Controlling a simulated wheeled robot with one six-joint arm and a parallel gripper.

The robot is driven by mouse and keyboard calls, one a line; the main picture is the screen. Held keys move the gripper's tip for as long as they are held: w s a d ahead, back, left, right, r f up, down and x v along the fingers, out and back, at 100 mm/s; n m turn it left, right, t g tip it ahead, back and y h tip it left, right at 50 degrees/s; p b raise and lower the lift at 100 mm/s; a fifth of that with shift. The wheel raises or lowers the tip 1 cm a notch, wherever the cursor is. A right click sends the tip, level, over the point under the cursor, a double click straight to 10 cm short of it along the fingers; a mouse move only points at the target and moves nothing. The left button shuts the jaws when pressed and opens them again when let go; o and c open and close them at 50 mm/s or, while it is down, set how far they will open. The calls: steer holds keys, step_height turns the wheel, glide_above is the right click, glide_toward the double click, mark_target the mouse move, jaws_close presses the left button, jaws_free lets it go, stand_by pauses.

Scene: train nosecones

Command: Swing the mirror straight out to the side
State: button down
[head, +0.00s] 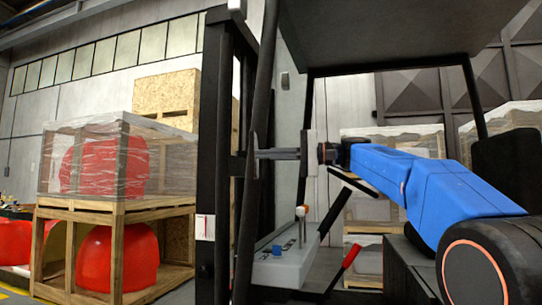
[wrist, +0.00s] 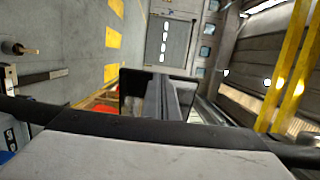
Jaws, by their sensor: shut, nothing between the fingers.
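The mirror (wrist: 157,97) is a dark-framed rectangle in the middle of the wrist view, with grey upright bars showing in its face.
The dark cab post (head: 256,95) and the mast (head: 214,130) stand close around my gripper. A console with levers (head: 283,266) is below my arm. A wooden crate stand (head: 118,215) with red nosecones is at the left. Yellow-marked floor (wrist: 85,50) shows in the wrist view.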

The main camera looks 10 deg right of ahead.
steer(key=a+m+t, duration=0.1)
steer(key=a, duration=0.1)
steer(key=shift+a+t+h, duration=0.3)
steer(key=shift+t+h, duration=0.1)
stand_by(0.5)
